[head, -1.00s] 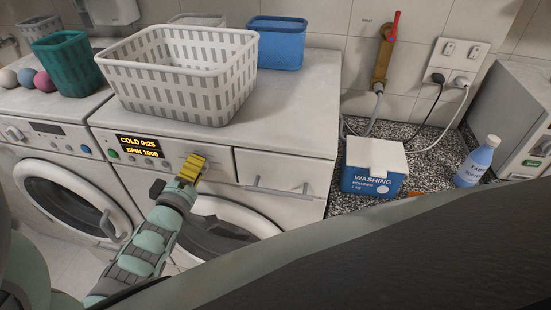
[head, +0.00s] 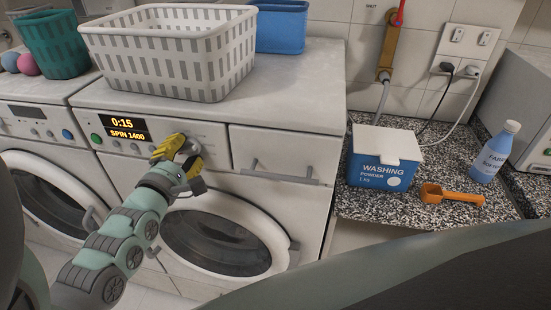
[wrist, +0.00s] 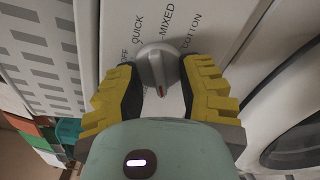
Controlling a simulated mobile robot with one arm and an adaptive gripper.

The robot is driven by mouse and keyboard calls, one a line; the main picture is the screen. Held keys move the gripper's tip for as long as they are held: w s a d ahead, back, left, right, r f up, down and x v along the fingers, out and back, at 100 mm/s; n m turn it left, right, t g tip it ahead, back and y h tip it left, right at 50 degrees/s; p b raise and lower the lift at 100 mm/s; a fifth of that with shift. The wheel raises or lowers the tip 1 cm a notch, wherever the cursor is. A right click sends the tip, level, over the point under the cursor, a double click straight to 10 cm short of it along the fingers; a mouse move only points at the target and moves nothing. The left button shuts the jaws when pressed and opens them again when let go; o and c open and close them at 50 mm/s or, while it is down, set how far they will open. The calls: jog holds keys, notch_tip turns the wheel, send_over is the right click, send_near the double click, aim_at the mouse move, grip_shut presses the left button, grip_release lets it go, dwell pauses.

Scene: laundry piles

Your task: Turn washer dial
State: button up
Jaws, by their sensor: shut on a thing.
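The washer (head: 212,130) is white, with a lit display (head: 127,128) reading 0:15 and SPIN 1400. Its dial (wrist: 157,68) is a grey round knob with a raised grip and a red mark, seen in the wrist view. Labels OFF, QUICK, MIXED and COTTON are printed around it. My gripper (wrist: 160,85) has its yellow-backed, dark-padded fingers on both sides of the dial, shut on it. In the head view my gripper (head: 182,153) is at the control panel and mostly hides the dial. The red mark points towards my gripper's palm.
A grey-white basket (head: 165,85) stands on the washer. A drawer (head: 280,153) with a handle is right of the dial; the round door (head: 225,243) is below. A washing powder box (head: 384,160), an orange scoop (head: 452,196) and a blue bottle (head: 495,152) stand on the speckled counter.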

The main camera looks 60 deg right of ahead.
aim_at(182, 152)
jog(key=shift+w+a+f+n+b, duration=0.15)
jog(key=shift+f+n+b, duration=0.15)
jog(key=shift+f+n, duration=0.25)
jog(key=o, duration=0.7)
jog(key=shift+r, duration=0.1)
jog(key=o, duration=0.6)
jog(key=shift+d+r, duration=0.2)
jog(key=shift+r, duration=0.15)
jog(key=shift+a, duration=0.1)
jog(key=v, duration=0.5)
jog(key=shift+a+r, duration=0.1)
jog(key=shift+a, duration=0.35)
jog(key=shift+s+a, duration=0.5)
jog(key=shift+a, duration=0.1)
